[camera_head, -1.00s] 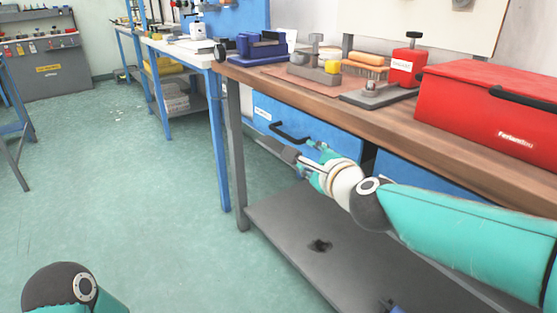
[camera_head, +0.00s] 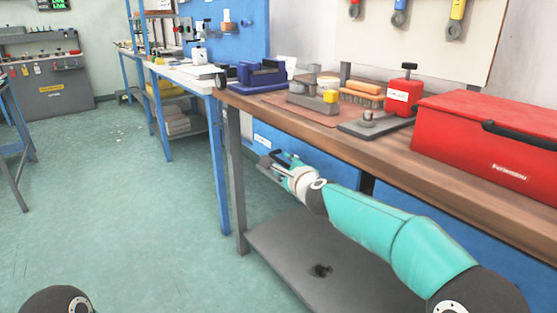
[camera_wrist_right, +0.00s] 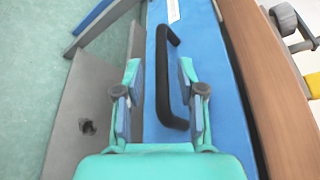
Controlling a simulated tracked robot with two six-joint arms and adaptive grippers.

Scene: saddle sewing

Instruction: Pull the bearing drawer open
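The bearing drawer (camera_head: 320,157) is the blue front under the wooden bench top, with a white label at its left end. Its blue face also shows in the right wrist view (camera_wrist_right: 222,120). The black bar handle (camera_wrist_right: 163,82) runs lengthwise in the wrist view; in the head view my gripper mostly hides it. My right gripper (camera_head: 268,162) is at the drawer front. In the wrist view its fingers (camera_wrist_right: 158,78) are open, one on each side of the handle, with gaps visible. The drawer looks closed. My left gripper is out of view.
A grey lower shelf (camera_head: 300,250) lies below.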

